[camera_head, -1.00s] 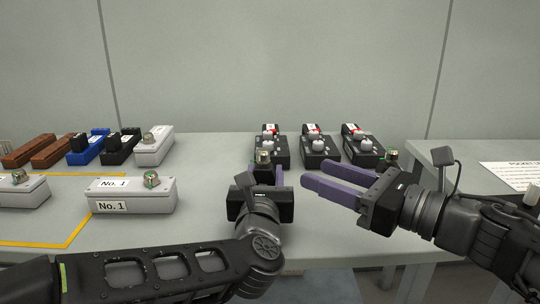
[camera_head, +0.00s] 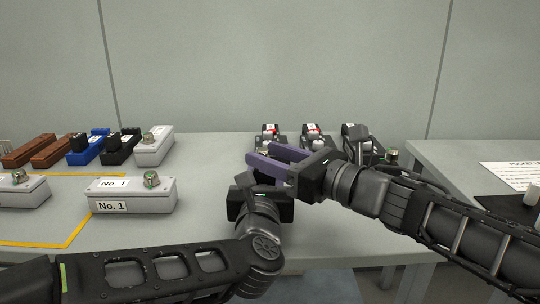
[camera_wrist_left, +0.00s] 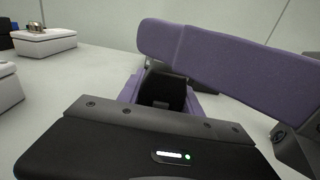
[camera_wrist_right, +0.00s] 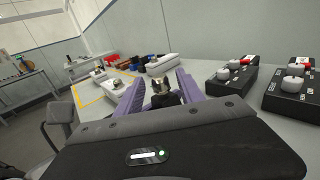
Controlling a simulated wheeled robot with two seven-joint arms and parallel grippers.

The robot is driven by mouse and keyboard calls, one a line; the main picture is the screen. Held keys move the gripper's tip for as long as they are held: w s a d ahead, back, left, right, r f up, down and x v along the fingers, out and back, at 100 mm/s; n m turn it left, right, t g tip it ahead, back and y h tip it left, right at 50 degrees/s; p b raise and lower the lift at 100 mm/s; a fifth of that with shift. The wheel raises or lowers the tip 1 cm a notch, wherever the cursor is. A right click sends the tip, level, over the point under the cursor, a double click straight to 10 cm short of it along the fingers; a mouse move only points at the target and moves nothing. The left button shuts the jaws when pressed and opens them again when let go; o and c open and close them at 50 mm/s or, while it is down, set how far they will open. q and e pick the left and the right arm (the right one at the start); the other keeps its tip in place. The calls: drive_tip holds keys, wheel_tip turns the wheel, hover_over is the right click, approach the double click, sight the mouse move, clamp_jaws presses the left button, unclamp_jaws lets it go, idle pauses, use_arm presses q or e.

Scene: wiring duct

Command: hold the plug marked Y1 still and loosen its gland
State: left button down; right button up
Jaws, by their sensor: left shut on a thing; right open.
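No Y1 marking is readable. My left gripper (camera_head: 262,182) is shut on the plug at the front of the table; in the left wrist view purple fingers flank the black block. My right gripper (camera_head: 262,159) is open, with its purple fingers over the plug. In the right wrist view the gland shows between the two open fingers, apart from both. In the left wrist view a right finger (camera_wrist_left: 235,55) crosses in front. The head view hides the plug and gland behind the right fingers.
Several black control boxes with white knobs (camera_head: 365,144) stand behind my grippers. A grey No. 1 box (camera_head: 130,196) with a metal fitting sits left by yellow tape. Blue, black and brown blocks (camera_head: 50,152) line the back left.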

drive_tip(key=shift+c, duration=0.5)
clamp_jaws()
